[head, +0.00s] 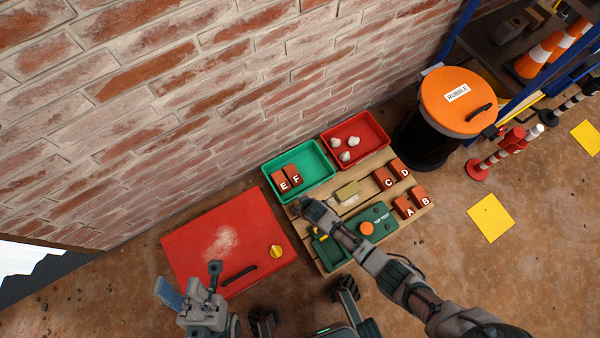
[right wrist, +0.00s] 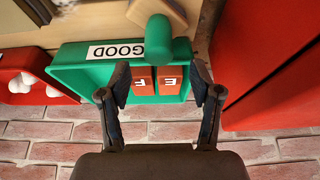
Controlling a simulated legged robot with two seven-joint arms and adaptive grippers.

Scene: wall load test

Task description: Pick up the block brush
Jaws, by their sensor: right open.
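My left gripper (head: 190,285) is open over the red box's front edge.
The green bin (head: 269,172) holds blocks E and F; the red bin (head: 328,140) holds pale lumps. Blocks A to D (head: 391,174) and a green test pad (head: 381,218) are on the pallet. A red box (head: 190,250) stands left, an orange-lidded rubble bin (head: 450,120) right. A brick wall is behind.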

